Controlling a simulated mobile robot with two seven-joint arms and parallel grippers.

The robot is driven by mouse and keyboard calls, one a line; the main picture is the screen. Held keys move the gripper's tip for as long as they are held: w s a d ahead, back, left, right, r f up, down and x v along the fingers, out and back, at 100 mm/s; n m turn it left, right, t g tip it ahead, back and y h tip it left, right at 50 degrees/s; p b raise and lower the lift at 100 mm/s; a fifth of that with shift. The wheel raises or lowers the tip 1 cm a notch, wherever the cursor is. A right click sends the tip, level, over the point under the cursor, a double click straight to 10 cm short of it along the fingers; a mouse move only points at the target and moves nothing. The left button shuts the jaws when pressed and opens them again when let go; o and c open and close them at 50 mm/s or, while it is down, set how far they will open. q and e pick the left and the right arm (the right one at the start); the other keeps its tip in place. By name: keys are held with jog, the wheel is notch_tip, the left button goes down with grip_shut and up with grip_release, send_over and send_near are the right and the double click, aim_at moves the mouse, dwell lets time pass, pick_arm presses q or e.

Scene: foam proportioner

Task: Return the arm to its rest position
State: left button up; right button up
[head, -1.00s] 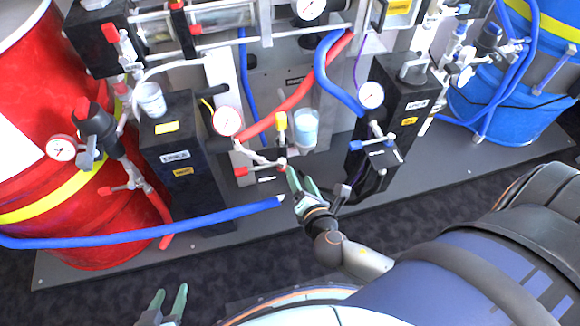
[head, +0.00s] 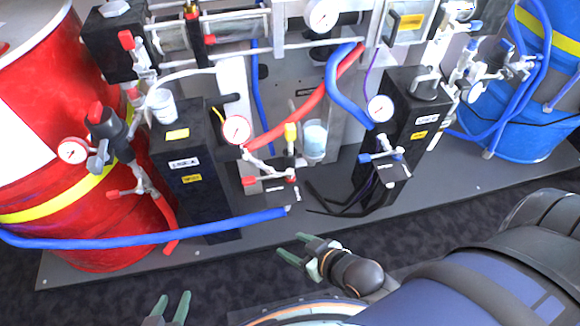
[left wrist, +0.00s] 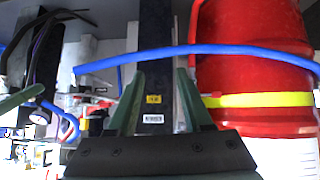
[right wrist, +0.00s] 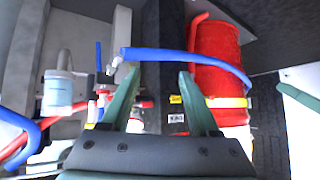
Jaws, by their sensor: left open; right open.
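My right gripper (head: 290,246) is open and empty in the head view, over the dark floor just in front of the grey base plate (head: 330,220). Its green fingers also show open in the right wrist view (right wrist: 160,74), with nothing between them. My left gripper (head: 173,297) is open and empty at the bottom of the head view, left of the right one. Its fingers show spread in the left wrist view (left wrist: 160,74). Neither gripper touches the machine.
A blue drum (head: 540,60) stands at right. The floor in front is clear.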

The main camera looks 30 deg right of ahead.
pick_arm(q)
notch_tip(320, 180, up, 15)
jog(key=s+a+p, duration=0.1)
jog(key=a+p, duration=0.1)
jog(key=p, duration=1.7)
jog(key=shift+a+f+n+y, duration=0.2)
jog(key=shift+a+n+y, duration=0.1)
jog(key=shift+y, duration=0.1)
pick_arm(e)
notch_tip(320, 180, up, 15)
jog(key=s+d, duration=0.1)
jog(key=d, duration=0.1)
jog(key=shift+d+f+m+h, duration=0.2)
jog(key=shift+d+m+h, duration=0.1)
jog(key=shift+h, duration=0.1)
pick_arm(q)
jog(key=shift+f, duration=0.1)
pick_arm(e)
jog(key=shift+s+f, duration=0.1)
jog(key=shift+f, duration=0.05)
